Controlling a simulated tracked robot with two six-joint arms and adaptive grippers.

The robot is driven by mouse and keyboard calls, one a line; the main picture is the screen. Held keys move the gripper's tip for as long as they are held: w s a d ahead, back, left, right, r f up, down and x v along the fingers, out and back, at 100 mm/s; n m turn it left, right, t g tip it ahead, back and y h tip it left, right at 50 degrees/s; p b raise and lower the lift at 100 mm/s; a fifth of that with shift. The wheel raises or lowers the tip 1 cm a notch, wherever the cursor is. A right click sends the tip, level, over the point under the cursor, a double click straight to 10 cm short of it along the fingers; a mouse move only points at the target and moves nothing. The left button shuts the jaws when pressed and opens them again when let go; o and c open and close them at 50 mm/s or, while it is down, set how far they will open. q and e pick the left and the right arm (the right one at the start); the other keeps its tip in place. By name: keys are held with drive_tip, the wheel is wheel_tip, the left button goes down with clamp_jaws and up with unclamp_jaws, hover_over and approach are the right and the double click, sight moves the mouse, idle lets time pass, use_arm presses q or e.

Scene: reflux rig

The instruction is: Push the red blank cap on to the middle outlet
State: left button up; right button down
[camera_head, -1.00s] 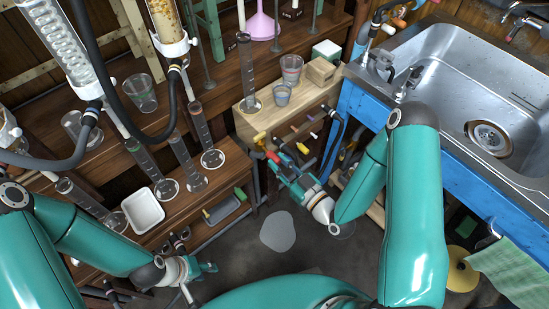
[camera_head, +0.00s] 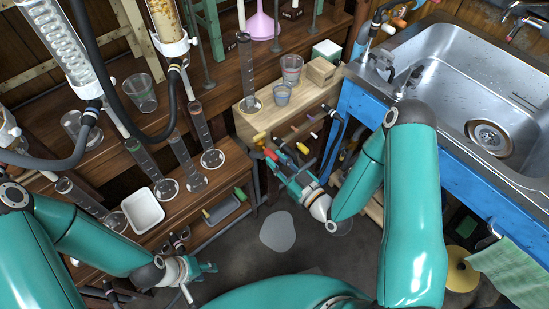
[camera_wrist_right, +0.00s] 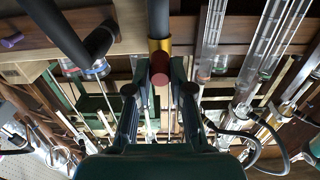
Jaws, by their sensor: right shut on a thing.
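The red blank cap (camera_wrist_right: 160,76) sits between the fingertips of my right gripper (camera_wrist_right: 160,82), which is shut on it. The cap also shows as a small red spot in the head view (camera_head: 270,154). Right behind it in the wrist view is a pipe end with a yellow band (camera_wrist_right: 159,46), lined up with the cap. I cannot tell whether they touch. In the head view a yellow-ended outlet (camera_head: 259,137) is just beyond the right gripper (camera_head: 269,152). My left gripper (camera_head: 210,267) hangs low at the left, its jaw state unclear.
A wooden bench (camera_head: 300,97) with cups and a cylinder stands above the coloured handles. A steel sink (camera_head: 440,75) in a blue frame is at the right. Shelves with glass cylinders and a white tray (camera_head: 143,210) fill the left.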

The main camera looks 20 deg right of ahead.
idle(0.3)
drive_tip(key=c, duration=1)
unclamp_jaws()
drive_tip(key=shift+o, duration=0.2)
